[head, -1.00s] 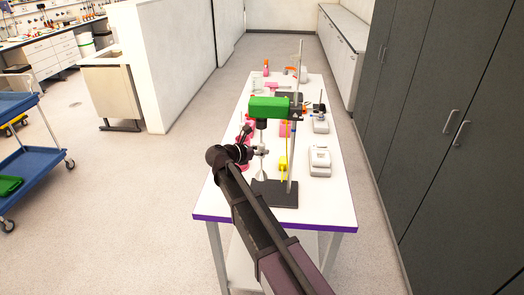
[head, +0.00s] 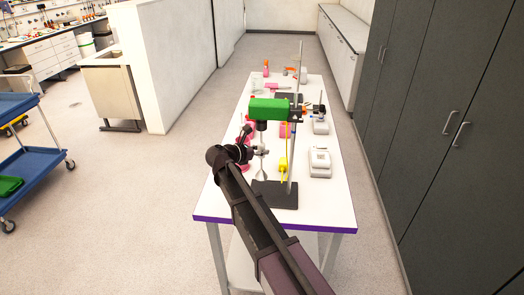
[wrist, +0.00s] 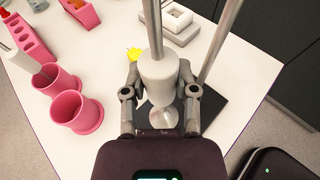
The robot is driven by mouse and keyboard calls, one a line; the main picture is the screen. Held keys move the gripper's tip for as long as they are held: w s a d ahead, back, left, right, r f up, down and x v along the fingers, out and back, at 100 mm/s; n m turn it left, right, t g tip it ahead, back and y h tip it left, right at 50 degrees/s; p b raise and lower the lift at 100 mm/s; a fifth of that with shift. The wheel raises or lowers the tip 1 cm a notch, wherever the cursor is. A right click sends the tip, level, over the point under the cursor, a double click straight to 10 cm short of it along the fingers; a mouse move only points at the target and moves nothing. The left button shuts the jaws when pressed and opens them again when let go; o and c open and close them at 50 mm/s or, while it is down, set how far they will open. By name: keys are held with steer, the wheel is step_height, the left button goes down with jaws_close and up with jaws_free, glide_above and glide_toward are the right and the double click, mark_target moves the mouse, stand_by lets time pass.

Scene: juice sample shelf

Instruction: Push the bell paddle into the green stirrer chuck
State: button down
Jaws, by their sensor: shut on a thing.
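The green stirrer (head: 269,108) is mounted on an upright rod, with its dark chuck (head: 262,125) facing down. The bell paddle (head: 262,174) hangs upright below the chuck. In the wrist view the paddle has a thick pale grey grip (wrist: 158,82), a thin shaft above it and a flared bell below. My gripper (head: 259,150) is shut on this grip, one finger on each side, as the wrist view (wrist: 159,92) also shows. The shaft runs up towards the chuck; I cannot tell whether its tip is inside. The chuck is outside the wrist view.
The stand's black base (head: 275,195) lies beneath the paddle, and its metal rod (wrist: 218,42) rises close to the right of my gripper. Pink cups (wrist: 76,115) and a pink rack (wrist: 28,38) stand left. A pale scale (head: 320,162) stands right. A yellow item (head: 283,165) is near the rod.

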steer(key=shift+r+p, duration=1.3)
steer(key=shift+r, duration=0.05)
stand_by(1.1)
steer(key=shift+f, duration=0.15)
steer(key=shift+f+b, duration=1.1)
steer(key=shift+b, duration=0.2)
steer(key=shift+f+b, duration=0.35)
steer(key=shift+f, duration=0.05)
steer(key=shift+r+p, duration=1.65)
stand_by(1.5)
steer(key=shift+f, duration=0.15)
